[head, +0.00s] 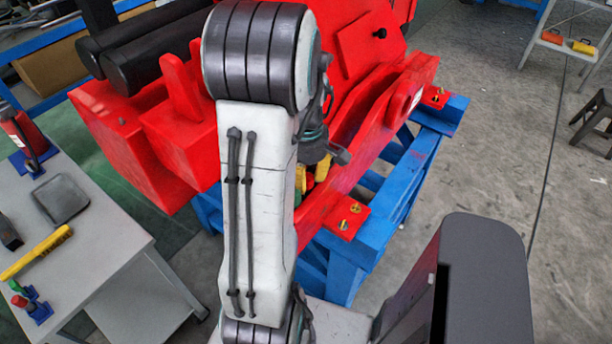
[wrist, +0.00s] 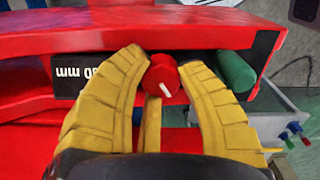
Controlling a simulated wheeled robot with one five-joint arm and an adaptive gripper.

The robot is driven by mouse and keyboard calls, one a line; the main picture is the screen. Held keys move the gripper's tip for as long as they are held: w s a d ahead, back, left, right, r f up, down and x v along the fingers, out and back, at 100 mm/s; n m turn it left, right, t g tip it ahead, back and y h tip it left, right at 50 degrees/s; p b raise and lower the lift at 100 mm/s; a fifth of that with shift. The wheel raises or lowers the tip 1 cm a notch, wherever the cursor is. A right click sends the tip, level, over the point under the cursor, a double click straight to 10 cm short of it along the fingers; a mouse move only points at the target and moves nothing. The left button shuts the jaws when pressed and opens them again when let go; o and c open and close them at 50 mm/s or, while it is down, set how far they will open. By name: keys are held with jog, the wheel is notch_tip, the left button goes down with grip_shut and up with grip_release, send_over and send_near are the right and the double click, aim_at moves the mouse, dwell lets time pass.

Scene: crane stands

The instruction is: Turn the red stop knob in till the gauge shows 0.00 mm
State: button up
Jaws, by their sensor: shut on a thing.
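The red stop knob (wrist: 163,78), with a white mark on its face pointing to the lower right, sits under the red beam in the wrist view. My gripper (wrist: 164,64) has its two yellow fingers on either side of the knob, shut on it. The dark gauge display (wrist: 78,75) is left of the knob.
A green cylinder (wrist: 236,72) is close right of my right finger. The red crane part (head: 350,190) rests on a blue stand (head: 405,205). A grey table (head: 85,245) with tools stands at left. Open floor (head: 500,160) lies to the right.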

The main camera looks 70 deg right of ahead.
jog(key=shift+s+a+f+m, duration=0.1)
jog(key=shift+a+f+m, duration=0.05)
jog(key=shift+m, duration=0.25)
jog(key=shift+m+b, duration=0.5)
jog(key=shift+m, duration=0.4)
jog(key=shift+a+m+b, duration=0.1)
jog(key=shift+m+b, duration=0.3)
jog(key=shift+m, duration=1.2)
jog(key=o, duration=0.9)
